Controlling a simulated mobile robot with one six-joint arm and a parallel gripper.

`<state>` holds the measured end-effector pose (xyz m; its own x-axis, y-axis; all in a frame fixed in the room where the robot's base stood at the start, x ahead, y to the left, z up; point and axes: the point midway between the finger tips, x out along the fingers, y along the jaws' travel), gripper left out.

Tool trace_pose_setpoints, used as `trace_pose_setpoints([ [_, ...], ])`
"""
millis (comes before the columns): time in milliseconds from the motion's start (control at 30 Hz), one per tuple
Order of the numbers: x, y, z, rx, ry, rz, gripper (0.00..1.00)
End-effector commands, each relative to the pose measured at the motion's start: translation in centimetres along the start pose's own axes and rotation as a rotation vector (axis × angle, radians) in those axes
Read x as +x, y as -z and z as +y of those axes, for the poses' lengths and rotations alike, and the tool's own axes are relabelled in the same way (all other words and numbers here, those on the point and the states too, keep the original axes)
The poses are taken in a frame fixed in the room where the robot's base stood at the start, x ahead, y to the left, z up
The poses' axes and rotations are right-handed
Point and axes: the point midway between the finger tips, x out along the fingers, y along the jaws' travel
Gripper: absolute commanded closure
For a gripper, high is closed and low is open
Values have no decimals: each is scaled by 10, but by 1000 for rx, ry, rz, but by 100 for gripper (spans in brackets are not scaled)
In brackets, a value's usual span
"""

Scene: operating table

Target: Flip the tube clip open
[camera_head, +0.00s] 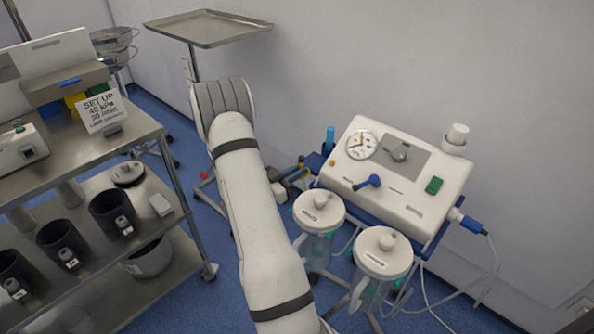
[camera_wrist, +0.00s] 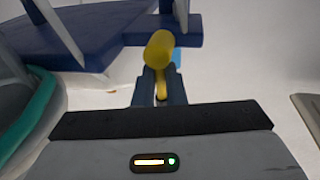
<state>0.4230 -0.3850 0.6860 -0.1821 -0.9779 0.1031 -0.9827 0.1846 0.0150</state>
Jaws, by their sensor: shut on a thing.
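The tube clip shows in the wrist view as a yellow lever (camera_wrist: 159,48) with a rounded end, in front of a dark blue bracket. My gripper (camera_wrist: 160,88) is shut on the lever's narrow yellow stem, with the rounded end standing beyond the fingertips. In the head view my gripper is small beside the suction unit (camera_head: 400,178), at its left side, partly covered by my arm. The clip's base and the tube in it cannot be made out.
Two lidded jars (camera_head: 319,211) (camera_head: 383,252) hang at the front of the suction unit. A jar with a teal rim (camera_wrist: 40,118) is close on the left in the wrist view. A steel cart (camera_head: 150,139) stands left and a tray stand (camera_head: 208,29) behind.

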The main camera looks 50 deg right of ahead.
Motion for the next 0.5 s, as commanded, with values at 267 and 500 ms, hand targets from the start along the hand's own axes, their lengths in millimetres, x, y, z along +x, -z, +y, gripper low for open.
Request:
trace_pose_setpoints([
  [267,0,0,-1,0,4,0,100],
  [500,0,0,0,0,2,0,70],
])
